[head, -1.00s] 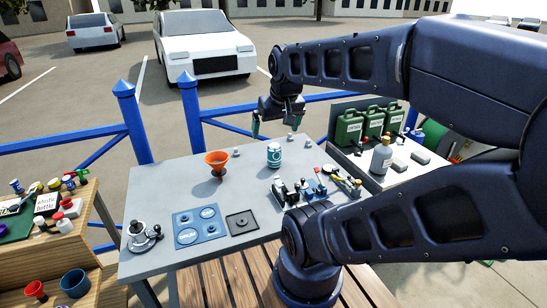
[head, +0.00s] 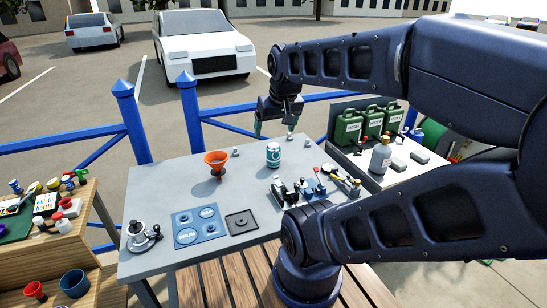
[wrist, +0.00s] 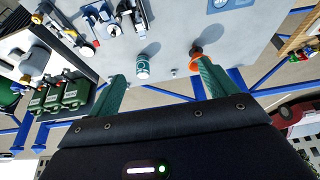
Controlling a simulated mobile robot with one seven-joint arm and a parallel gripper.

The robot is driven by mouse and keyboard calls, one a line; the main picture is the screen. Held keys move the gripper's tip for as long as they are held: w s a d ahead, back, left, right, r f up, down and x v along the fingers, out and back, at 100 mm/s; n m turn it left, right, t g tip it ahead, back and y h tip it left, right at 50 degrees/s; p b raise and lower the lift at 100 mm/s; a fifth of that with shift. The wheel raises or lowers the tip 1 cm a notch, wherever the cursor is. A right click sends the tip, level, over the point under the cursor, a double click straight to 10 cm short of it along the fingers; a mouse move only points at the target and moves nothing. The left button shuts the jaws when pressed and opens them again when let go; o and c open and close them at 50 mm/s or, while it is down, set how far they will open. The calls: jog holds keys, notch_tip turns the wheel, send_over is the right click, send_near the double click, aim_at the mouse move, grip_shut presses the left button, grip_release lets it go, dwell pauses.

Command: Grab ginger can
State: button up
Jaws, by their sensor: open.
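A white can with a teal band (head: 273,155) stands upright on the grey table, right of the orange funnel. I take it for the ginger can; its label is too small to read. It also shows in the wrist view (wrist: 142,66), between the lines of the two green fingers and nearer the left one. My gripper (head: 275,129) is open and empty at the far side of the can, toward the table's back edge. In the wrist view the fingers of my gripper (wrist: 162,72) are spread wide, with the can apart from them.
An orange funnel (head: 217,162) stands left of the can. Small levers and fittings (head: 300,190) lie in front of it to the right. Green jerrycans (head: 372,122) and a grey bottle (head: 381,155) stand on the right counter. A blue railing (head: 225,127) runs behind the table.

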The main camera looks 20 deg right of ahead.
jog(key=m+g+h, duration=0.1)
jog(key=m+h, duration=0.2)
jog(key=m, duration=0.6)
send_near(273, 145)
jog(key=f, duration=0.2)
jog(key=shift+x, duration=5.55)
jog(key=shift+d, duration=0.1)
jog(key=shift+c, duration=0.5)
jog(key=shift+w+r, duration=0.1)
jog(key=c, duration=1.2)
jog(key=shift+r, duration=0.1)
